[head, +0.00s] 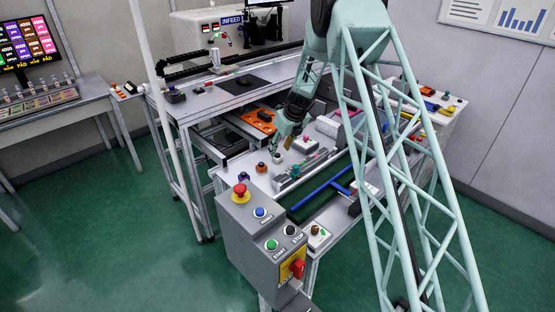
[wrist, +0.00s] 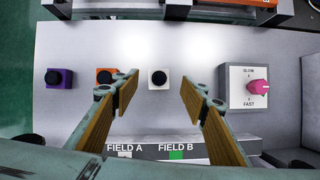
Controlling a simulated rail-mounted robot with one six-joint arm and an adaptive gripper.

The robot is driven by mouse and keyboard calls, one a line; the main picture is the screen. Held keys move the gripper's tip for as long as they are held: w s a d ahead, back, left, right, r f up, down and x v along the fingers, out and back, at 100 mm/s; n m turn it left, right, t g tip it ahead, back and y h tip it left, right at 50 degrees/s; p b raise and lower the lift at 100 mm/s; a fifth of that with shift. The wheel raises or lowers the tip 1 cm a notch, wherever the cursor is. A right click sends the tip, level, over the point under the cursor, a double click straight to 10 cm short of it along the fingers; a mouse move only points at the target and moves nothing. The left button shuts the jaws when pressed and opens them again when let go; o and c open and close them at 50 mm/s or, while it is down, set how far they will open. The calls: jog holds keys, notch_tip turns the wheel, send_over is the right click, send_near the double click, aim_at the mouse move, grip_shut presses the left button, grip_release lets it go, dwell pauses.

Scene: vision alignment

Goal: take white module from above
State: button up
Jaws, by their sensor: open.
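The white module (wrist: 159,85), a small square block with a round black top, stands on the light grey table in the wrist view. In the head view it is a small pale block (head: 277,159) just below my gripper (head: 285,142). In the wrist view my gripper (wrist: 159,94) is open and empty, with its wood-coloured fingers spread left and right of the module. The module shows between the fingertips, slightly beyond them, and neither finger appears to touch it. The height gap is hard to tell.
An orange module (wrist: 103,75) is left of the white one, partly behind the left finger. A purple module (wrist: 60,82) is farther left. A SLOW/FAST knob box (wrist: 249,97) stands right. A strip labelled FIELD A and FIELD B (wrist: 150,154) lies nearer. Table beyond the modules is clear.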

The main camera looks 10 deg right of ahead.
aim_at(277, 154)
jog(key=shift+f, duration=0.1)
jog(key=shift+b+x, duration=0.65)
jog(key=shift+x, duration=1.85)
jog(key=shift+a, duration=0.1)
jog(key=shift+c, duration=0.3)
jog(key=c, duration=0.9)
